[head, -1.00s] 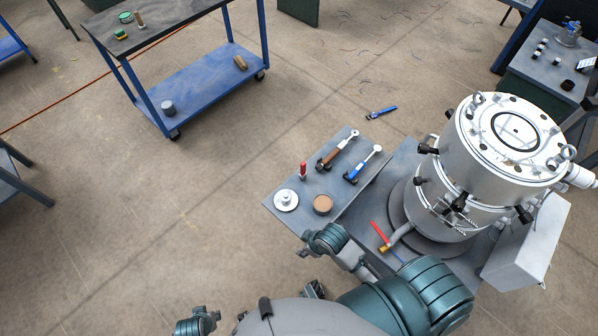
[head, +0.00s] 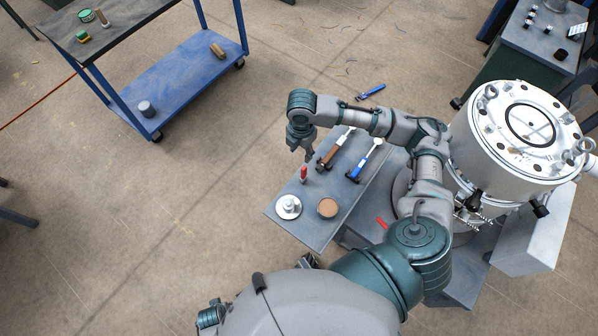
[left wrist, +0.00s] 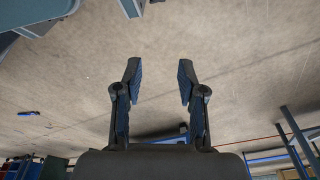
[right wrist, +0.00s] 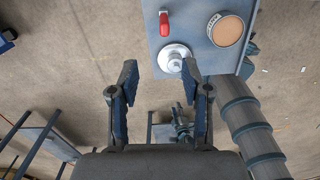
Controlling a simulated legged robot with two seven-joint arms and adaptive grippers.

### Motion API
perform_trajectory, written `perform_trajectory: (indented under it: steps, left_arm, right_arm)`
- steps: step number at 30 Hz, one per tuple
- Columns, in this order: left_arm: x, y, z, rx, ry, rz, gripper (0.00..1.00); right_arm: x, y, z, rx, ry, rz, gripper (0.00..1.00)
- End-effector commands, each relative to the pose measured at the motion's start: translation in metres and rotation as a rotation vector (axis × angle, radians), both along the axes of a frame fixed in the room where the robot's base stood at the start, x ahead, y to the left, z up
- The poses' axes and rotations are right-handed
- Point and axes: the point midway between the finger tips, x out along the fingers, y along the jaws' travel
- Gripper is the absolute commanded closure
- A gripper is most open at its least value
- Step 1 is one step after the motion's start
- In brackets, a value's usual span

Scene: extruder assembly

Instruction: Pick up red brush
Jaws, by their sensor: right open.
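My right gripper (head: 301,152) is open and empty, above and just beyond the brush in the head view. In the right wrist view its fingers (right wrist: 160,70) are spread, with the brush ahead of the tips and not between them. My left gripper (left wrist: 160,72) is open and empty over bare floor in the left wrist view.
A white flanged part (head: 288,206) and a round tan-topped container (head: 327,207) stand close to the brush. A brown-handled tool (head: 330,153) and a blue-handled tool (head: 364,160) lie to the right. The large metal vessel (head: 515,130) stands at right.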

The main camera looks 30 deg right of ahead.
Motion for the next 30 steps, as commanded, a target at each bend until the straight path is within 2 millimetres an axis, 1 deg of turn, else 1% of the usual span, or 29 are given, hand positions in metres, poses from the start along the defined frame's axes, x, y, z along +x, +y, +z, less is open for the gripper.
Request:
perform_trajectory:
  steps: [2,5,9,12,15,21,23,27,30]
  left_arm:
    - [0.003,-0.001,0.004,-0.001,-0.004,0.001,0.60]
    - [0.008,-0.001,0.017,-0.003,-0.007,0.003,0.60]
    - [0.014,-0.002,0.037,-0.004,-0.015,0.005,0.60]
    - [0.016,-0.001,0.051,-0.005,-0.017,0.006,0.60]
    - [0.017,0.000,0.062,-0.006,-0.020,0.007,0.60]
    - [0.019,-0.001,0.075,-0.005,-0.025,0.009,0.60]
    - [0.019,-0.001,0.081,-0.005,-0.027,0.009,0.60]
    - [0.018,-0.001,0.100,-0.005,-0.031,0.011,0.60]
    - [0.017,0.000,0.110,-0.005,-0.033,0.012,0.60]
  right_arm:
    - [0.000,-0.002,-0.016,-0.001,0.008,0.001,0.52]
    - [0.000,-0.001,-0.041,-0.001,0.009,0.001,0.52]
    - [0.000,0.000,-0.075,-0.002,0.008,0.000,0.52]
    - [0.000,0.001,-0.095,-0.003,0.008,0.000,0.52]
    - [0.000,0.001,-0.109,-0.004,0.005,0.000,0.52]
    - [0.000,-0.001,-0.123,-0.002,0.003,0.000,0.52]
    - [-0.001,-0.003,-0.132,-0.001,0.004,0.000,0.52]
    - [-0.005,-0.007,-0.156,-0.001,0.006,-0.001,0.52]
    - [-0.003,-0.006,-0.166,0.000,0.003,-0.001,0.52]
